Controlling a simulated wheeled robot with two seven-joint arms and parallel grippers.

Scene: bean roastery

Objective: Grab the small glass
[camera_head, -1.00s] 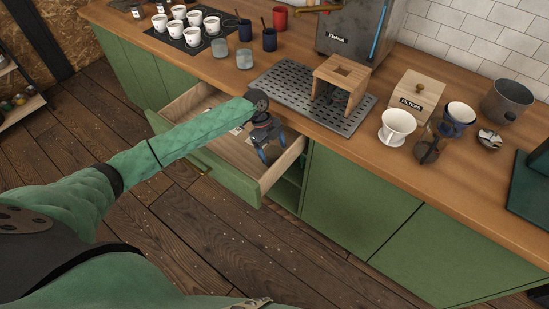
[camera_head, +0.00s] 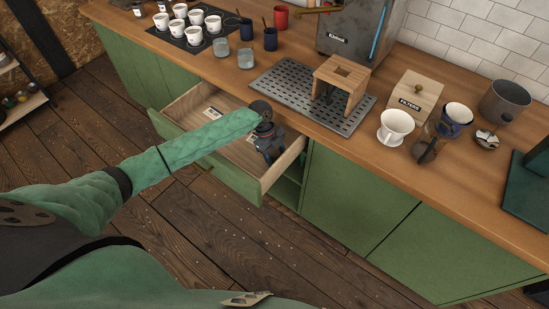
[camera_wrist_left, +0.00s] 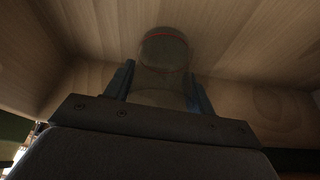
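The small glass (camera_wrist_left: 165,50) shows in the left wrist view as a dim, clear round vessel with a thin reddish rim line, inside the open wooden drawer. My left gripper (camera_wrist_left: 160,85) has its two blue fingers on either side of the glass, apart, and I see no clear sign of them pressing on it. In the head view my left gripper (camera_head: 269,156) points down into the right end of the drawer (camera_head: 222,172); the glass is hidden there by the gripper. My right gripper is not in view.
The drawer's walls stand close around my left gripper. Above is the wooden counter (camera_head: 225,77), with two grey cups (camera_head: 245,59), a drip tray (camera_head: 272,80) with a wooden stand (camera_head: 343,80), and a white dripper (camera_head: 395,127). A pale label card (camera_head: 213,113) lies in the drawer.

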